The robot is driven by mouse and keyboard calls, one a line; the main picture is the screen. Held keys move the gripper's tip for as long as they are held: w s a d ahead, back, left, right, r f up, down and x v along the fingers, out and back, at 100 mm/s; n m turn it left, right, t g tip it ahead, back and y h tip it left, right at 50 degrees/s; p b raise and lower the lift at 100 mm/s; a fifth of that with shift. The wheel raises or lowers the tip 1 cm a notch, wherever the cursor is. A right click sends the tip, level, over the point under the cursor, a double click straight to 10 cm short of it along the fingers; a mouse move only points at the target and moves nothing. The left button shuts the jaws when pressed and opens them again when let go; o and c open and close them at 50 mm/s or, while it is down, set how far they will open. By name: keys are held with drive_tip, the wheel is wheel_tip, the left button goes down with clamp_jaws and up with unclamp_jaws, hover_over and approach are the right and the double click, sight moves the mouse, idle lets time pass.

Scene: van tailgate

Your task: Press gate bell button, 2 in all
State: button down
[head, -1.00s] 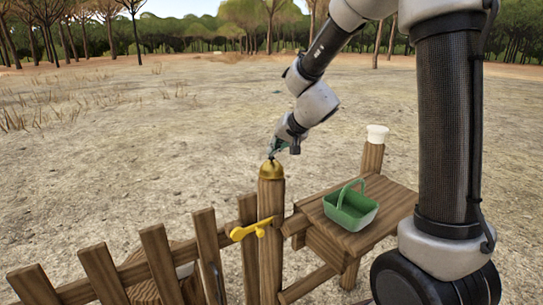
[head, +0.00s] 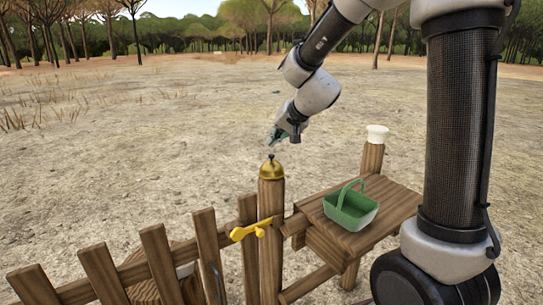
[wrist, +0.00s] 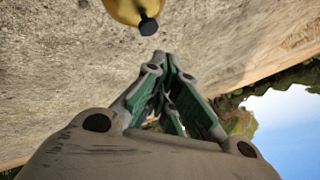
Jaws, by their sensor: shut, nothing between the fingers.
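The gate bell (head: 271,171) is a brass dome on top of a wooden gate post, with a small dark button (head: 271,157) on its top. In the wrist view the dark button (wrist: 149,26) shows on the yellow dome (wrist: 128,9) at the top edge. My gripper (head: 272,143) is just above the button, with a small gap between them. In the wrist view my gripper (wrist: 162,56) has its green-padded fingers brought together at the tips, with nothing between them.
A yellow latch (head: 252,230) is on the post below the bell. A green basket (head: 364,219) stands on a wooden shelf (head: 392,207) to the right. A white-topped post (head: 373,158) rises behind the shelf. A picket fence (head: 158,258) runs to the left. Open ground lies behind.

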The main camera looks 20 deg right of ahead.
drive_tip(key=shift+r, duration=1.95)
drive_tip(key=s+d+f+n+g, duration=0.1)
drive_tip(key=s+f+g, duration=0.1)
drive_tip(key=s, duration=0.4)
drive_tip(key=s+d+f+n+g, duration=0.2)
drive_tip(key=s+f+g, duration=0.1)
drive_tip(key=s, duration=0.4)
drive_tip(key=s+d+r+h, duration=0.1)
drive_tip(key=s+d, duration=0.2)
drive_tip(key=s, duration=0.4)
drive_tip(key=s+d+r+h, duration=0.1)
drive_tip(key=s+d+r, duration=0.1)
drive_tip(key=s+d, duration=0.2)
drive_tip(key=s+d+r+n+h, duration=0.1)
drive_tip(key=s+d+r, duration=0.1)
drive_tip(key=s, duration=0.8)
drive_tip(key=shift+s+d+t+h, duration=0.2)
drive_tip(key=shift+d+t+h, duration=0.2)
drive_tip(key=shift+d, duration=0.5)
